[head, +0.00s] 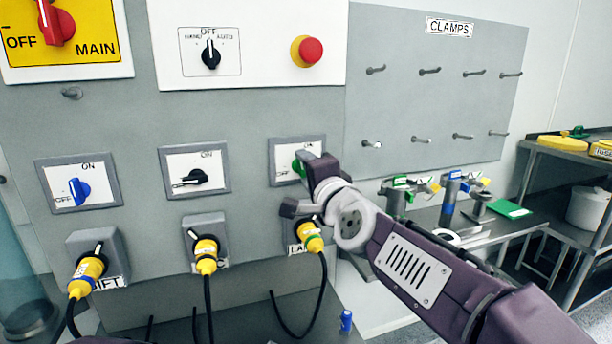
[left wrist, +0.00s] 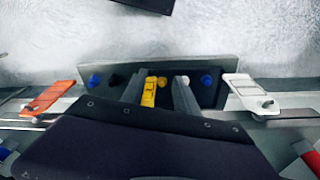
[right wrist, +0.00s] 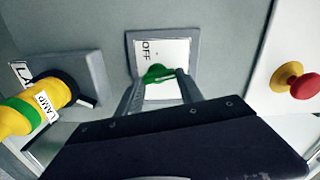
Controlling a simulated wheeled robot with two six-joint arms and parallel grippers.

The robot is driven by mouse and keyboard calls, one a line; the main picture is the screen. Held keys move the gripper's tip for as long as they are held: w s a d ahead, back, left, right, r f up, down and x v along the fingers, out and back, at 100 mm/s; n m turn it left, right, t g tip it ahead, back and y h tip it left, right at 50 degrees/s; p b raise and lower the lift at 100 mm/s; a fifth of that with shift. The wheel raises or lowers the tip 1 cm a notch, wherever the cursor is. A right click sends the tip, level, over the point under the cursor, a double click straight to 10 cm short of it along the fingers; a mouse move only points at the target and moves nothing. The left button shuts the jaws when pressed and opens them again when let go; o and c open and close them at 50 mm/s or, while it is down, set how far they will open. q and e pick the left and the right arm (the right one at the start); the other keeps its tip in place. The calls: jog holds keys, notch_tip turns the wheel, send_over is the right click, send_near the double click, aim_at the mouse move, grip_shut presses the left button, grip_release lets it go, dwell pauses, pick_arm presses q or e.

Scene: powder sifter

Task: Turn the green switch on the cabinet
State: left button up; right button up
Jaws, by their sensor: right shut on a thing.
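The green switch (head: 297,165) is on a white plate (head: 285,174) with a grey frame, the rightmost of three switch plates on the cabinet (head: 240,120). My right gripper (head: 309,168) reaches it from the right and covers much of the plate. In the right wrist view, the green switch (right wrist: 157,73) sits between the two fingertips (right wrist: 160,80), which are shut on it. The OFF label shows above it there; ON shows in the head view. My left gripper (left wrist: 157,88) appears only in its wrist view, fingers apart with nothing visibly held.
Blue (head: 80,190) and black (head: 196,177) switches sit to the left. Yellow plugs with cables are below, the lamp plug (head: 309,236) close under my right gripper. A red emergency button (head: 310,50) is above. Clamp pegs and a side table stand right.

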jog(key=shift+m, duration=1)
jog(key=o, duration=1.4)
jog(key=shift+f, duration=0.1)
